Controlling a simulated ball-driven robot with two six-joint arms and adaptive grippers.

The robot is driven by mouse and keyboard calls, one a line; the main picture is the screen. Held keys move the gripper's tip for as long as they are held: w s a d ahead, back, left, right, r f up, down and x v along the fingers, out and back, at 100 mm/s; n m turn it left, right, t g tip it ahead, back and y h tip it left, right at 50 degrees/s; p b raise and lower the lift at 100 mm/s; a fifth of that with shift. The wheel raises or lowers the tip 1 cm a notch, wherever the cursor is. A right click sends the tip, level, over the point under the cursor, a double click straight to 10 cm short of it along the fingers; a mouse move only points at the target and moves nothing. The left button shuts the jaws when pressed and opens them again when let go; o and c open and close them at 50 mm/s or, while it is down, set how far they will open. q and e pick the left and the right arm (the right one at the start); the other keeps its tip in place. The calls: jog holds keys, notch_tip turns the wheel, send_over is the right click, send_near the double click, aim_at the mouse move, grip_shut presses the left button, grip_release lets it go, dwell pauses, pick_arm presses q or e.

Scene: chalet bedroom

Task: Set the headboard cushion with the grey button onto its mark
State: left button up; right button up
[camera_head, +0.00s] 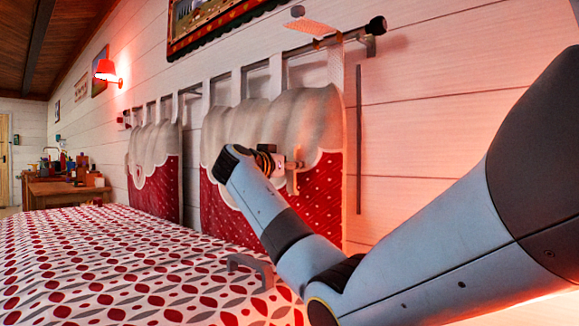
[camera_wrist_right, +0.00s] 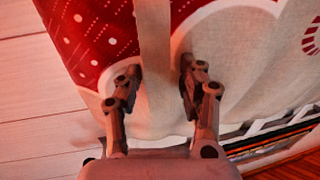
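The headboard cushion (camera_head: 328,185) nearest me hangs by fabric straps from a wall rail, red patterned below with a pale scalloped top. It also shows in the right wrist view (camera_wrist_right: 235,60). A pale upright strip (camera_wrist_right: 154,45) stands out from its front. My right gripper (camera_wrist_right: 158,75) is at this strip, one finger on each side, with a visible gap at the right finger. It looks open. A small grey oval (camera_head: 298,11) shows above the rail, beside an orange-and-white patterned tab (camera_head: 312,27); I cannot tell whether it is the grey button. My left gripper is out of view.
A second cushion (camera_head: 158,180) hangs farther left. A thin dark vertical bar (camera_head: 359,140) is on the wall right of the near cushion. The patterned bed (camera_head: 110,265) fills the lower left, with a grey bracket (camera_head: 250,268) near its edge. A lit red lamp (camera_head: 106,71) is beyond.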

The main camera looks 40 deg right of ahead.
jog(key=v, duration=1.2)
jog(key=shift+r, duration=0.1)
